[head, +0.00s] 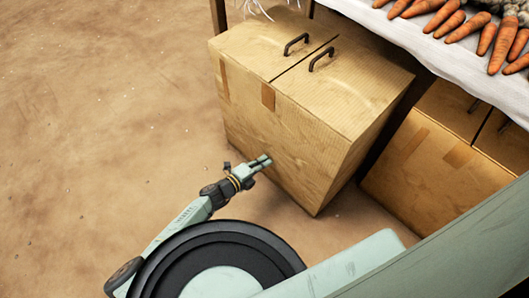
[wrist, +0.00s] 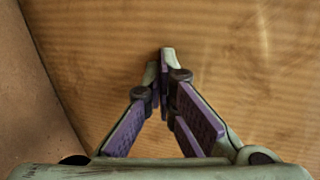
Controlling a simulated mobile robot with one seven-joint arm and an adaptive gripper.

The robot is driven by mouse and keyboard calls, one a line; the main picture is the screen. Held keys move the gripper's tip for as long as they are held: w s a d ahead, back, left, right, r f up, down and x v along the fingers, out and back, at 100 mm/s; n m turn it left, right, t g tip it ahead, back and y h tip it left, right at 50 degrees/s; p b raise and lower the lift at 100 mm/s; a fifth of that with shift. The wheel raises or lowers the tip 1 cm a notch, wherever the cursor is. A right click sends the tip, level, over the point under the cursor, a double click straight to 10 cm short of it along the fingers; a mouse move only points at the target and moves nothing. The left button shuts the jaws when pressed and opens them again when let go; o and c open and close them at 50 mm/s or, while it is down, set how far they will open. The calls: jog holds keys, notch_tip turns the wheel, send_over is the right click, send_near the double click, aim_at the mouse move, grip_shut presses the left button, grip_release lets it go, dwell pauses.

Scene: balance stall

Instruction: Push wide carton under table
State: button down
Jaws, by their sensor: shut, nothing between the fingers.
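The wide carton (head: 285,125) stands upright on the floor, with two dark handles and brown tape on its top and front. Most of it sticks out in front of the table (head: 400,35); its back edge reaches the table's edge. My gripper (head: 264,160) is shut and empty, pointing at the lower part of the carton's front face. The fingertips are at or very close to the face; I cannot tell if they touch. In the wrist view my gripper (wrist: 165,55) shows closed before the carton's face (wrist: 245,80), which fills most of the picture.
A second carton (head: 420,165) stands under the table to the right, with a dark narrow gap between the two. Carrots (head: 450,22) lie on the table's white cloth. A table leg (head: 218,16) stands behind the wide carton's left side. The floor (head: 100,110) to the left is clear.

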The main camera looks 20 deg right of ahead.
jog(key=w+d+b, duration=0.4)
jog(key=d, duration=0.7)
dwell(0.7)
jog(key=shift+s+a+p, duration=0.2)
jog(key=shift+s+a, duration=0.15)
jog(key=shift+a, duration=0.6)
jog(key=shift+s+a+p, duration=0.2)
jog(key=shift+s+a, duration=0.2)
jog(key=shift+a, duration=0.6)
jog(key=shift+s+a+p, duration=0.2)
jog(key=shift+s+a, duration=0.15)
jog(key=shift+a, duration=0.6)
